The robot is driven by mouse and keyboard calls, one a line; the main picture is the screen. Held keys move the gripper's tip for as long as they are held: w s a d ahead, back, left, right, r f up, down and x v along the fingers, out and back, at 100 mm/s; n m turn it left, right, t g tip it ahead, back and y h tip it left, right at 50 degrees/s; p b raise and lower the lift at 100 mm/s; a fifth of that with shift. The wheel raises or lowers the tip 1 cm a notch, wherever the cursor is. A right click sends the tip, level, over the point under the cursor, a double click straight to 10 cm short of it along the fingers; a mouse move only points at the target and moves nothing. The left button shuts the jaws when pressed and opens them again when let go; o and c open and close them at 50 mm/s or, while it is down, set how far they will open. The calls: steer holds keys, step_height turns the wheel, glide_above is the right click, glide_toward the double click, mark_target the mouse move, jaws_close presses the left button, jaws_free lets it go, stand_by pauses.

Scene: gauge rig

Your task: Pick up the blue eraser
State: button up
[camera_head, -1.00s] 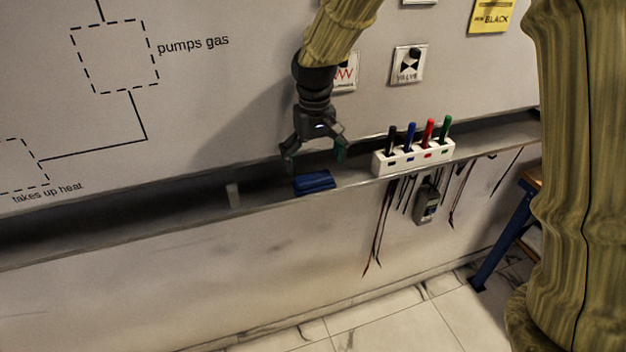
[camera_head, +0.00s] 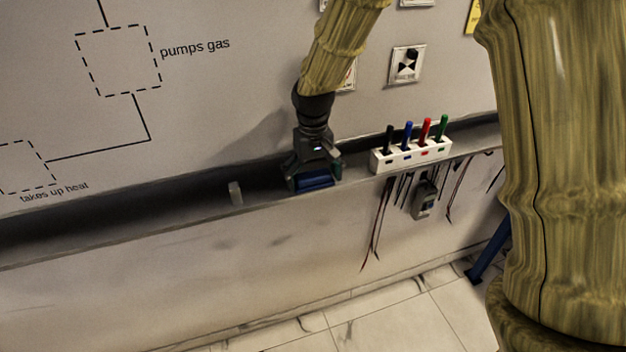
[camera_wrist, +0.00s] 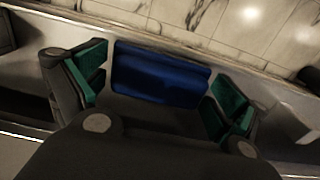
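The blue eraser (camera_head: 313,182) lies on the narrow tray (camera_head: 205,206) under the whiteboard. My gripper (camera_head: 313,176) is down over it, pointing downward, with a finger at each end of the eraser. In the wrist view the eraser (camera_wrist: 161,74) lies between the green-padded fingertips of my gripper (camera_wrist: 160,92). The fingers are open. Small gaps seem to show between the pads and the eraser's ends, so I see no grip on it.
A white holder (camera_head: 411,155) with black, blue, red and green markers stands on the tray to the right. A small pale piece (camera_head: 235,192) stands on the tray to the left. Cables and a grey meter (camera_head: 424,200) hang below the tray.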

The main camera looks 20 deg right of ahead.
mark_target(313, 174)
steer(key=shift+s, duration=0.1)
steer(key=c, duration=0.6)
steer(key=shift+c, duration=0.2)
steer(key=shift+s, duration=0.1)
steer(key=shift+w+r+b, duration=0.2)
steer(key=shift+r+b, duration=0.35)
steer(key=shift+b, duration=0.05)
step_height(313, 174, up, 2)
steer(key=shift+r+b, duration=0.1)
steer(key=shift+b, duration=0.45)
steer(key=s+d+r+b, duration=0.1)
steer(key=s+d+b, duration=0.1)
steer(key=s, duration=0.5)
steer(key=s+d+b, duration=0.2)
steer(key=s+d, duration=0.1)
steer(key=s, duration=0.5)
steer(key=shift+r+b, duration=0.35)
steer(key=shift+s, duration=0.1)
